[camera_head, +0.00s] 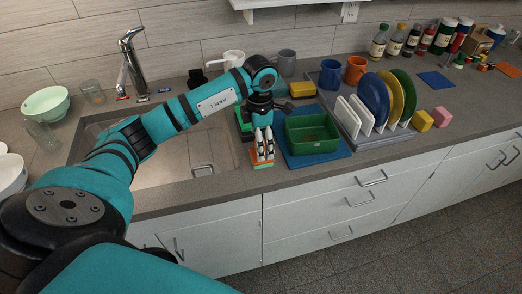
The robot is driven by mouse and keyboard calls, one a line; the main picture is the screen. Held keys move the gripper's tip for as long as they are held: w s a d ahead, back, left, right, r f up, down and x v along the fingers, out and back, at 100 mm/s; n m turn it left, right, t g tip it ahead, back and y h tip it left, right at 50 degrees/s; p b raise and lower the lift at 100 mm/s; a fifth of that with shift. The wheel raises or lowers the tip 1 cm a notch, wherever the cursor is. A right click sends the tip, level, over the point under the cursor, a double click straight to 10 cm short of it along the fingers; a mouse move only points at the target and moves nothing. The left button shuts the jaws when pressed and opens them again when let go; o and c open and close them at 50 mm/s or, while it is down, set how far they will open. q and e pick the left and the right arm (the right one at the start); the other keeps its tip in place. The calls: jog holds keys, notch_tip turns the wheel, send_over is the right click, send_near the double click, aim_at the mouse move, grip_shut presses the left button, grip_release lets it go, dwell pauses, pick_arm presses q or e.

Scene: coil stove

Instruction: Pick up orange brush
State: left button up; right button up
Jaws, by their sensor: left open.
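My left gripper (264,150) points down at the counter's front edge, to the left of the green tub (311,134). Its dark and pale fingers are a little apart. Directly at its fingertips is a small block with an orange lower edge (264,166) and a pale top, which appears to be the orange brush. The fingers cover much of it, and I cannot tell whether they touch it. My right gripper is not in view.
The sink (155,165) lies left of the gripper. The green tub stands on a blue mat (330,153). A dish rack (385,136) with several plates stands to the right. A green object (243,128) sits just behind the gripper.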

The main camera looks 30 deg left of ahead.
pick_arm(q)
jog(key=f+p, duration=0.1)
jog(key=f, duration=0.2)
jog(key=f+p, duration=0.1)
jog(key=f, duration=0.1)
jog(key=shift+w+d+f+p, duration=0.25)
jog(key=shift+d+p, duration=0.1)
jog(key=shift+d, duration=0.05)
jog(key=shift+f, duration=0.25)
jog(key=c, duration=1.4)
jog(key=shift+r, duration=0.1)
